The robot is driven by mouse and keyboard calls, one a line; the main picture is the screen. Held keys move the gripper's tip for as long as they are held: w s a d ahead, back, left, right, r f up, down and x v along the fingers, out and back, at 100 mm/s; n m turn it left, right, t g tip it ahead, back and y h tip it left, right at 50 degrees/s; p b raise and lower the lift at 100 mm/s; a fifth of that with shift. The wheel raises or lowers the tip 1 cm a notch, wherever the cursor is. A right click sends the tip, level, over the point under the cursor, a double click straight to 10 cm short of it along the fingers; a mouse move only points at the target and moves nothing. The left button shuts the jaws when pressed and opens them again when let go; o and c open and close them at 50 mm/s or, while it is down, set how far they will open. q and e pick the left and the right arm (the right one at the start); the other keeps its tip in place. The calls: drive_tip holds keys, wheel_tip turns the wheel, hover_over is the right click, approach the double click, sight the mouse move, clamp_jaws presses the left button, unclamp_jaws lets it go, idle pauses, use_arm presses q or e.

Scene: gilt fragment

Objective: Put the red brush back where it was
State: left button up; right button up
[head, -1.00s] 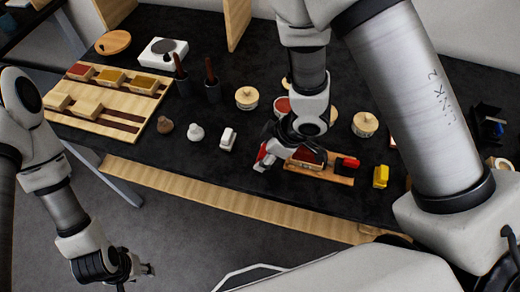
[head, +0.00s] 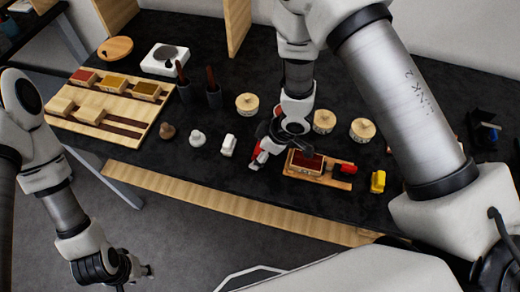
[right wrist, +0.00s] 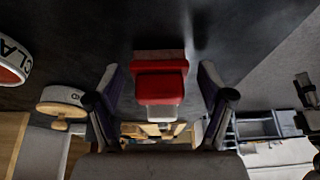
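The red brush (right wrist: 161,87) is a red block with a white lower part. In the right wrist view it sits between the fingers of my right gripper (right wrist: 157,82), with a visible gap on each side. My right gripper is open around it. In the head view the gripper (head: 262,150) is low over the dark table, left of the wooden tray (head: 340,184), and largely covers the brush. Whether the brush rests on the table is unclear. My left gripper (head: 140,271) hangs off the table at lower left; its fingers are too small to judge.
The tray holds a dark red pan (head: 306,163) and a red block (head: 347,169). A yellow brush (head: 378,181) stands right of it, a white one (head: 229,145) left of my gripper. Lidded jars (head: 323,121) stand behind.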

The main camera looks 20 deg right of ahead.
drive_tip(key=shift+d+r, duration=0.2)
drive_tip(key=shift+r, duration=0.35)
drive_tip(key=v, duration=1.1)
drive_tip(key=shift+p, duration=0.35)
